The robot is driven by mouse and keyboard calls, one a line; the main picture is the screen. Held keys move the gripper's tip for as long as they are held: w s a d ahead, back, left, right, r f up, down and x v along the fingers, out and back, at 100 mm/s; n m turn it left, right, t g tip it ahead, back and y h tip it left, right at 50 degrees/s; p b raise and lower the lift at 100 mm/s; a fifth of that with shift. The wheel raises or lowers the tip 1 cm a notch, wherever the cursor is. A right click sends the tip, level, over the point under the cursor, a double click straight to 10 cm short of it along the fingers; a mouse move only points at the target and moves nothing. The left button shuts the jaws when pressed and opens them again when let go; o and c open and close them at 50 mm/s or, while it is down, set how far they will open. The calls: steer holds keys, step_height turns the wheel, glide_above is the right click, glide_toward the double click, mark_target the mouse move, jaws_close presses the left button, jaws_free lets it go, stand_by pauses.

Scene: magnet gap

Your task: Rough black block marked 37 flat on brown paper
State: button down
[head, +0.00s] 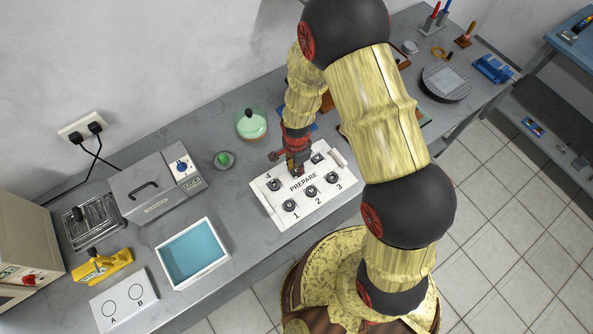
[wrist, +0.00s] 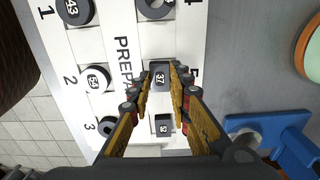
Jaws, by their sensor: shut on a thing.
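In the wrist view a dark block marked 37 (wrist: 159,79) sits between the fingertips of my gripper (wrist: 162,70), which is shut on it. The block is over the white PREPARE board (wrist: 125,18); I cannot tell whether it still touches the board. In the head view my gripper (head: 296,168) is at the back part of the board (head: 268,205) and hides the block. A brown patch (head: 327,102) shows behind my arm; I cannot tell whether it is the brown paper.
Several dark pieces, such as one marked 54 (wrist: 97,78), stand on the board around the held block. A blue fixture (wrist: 270,135) is to its right in the wrist view. A blue-floored tray (head: 195,252), a green-lidded dish (head: 251,124) and a grey machine (head: 150,190) share the bench.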

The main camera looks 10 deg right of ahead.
steer(key=shift+r+p, duration=1.45)
steer(key=shift+r, duration=0.95)
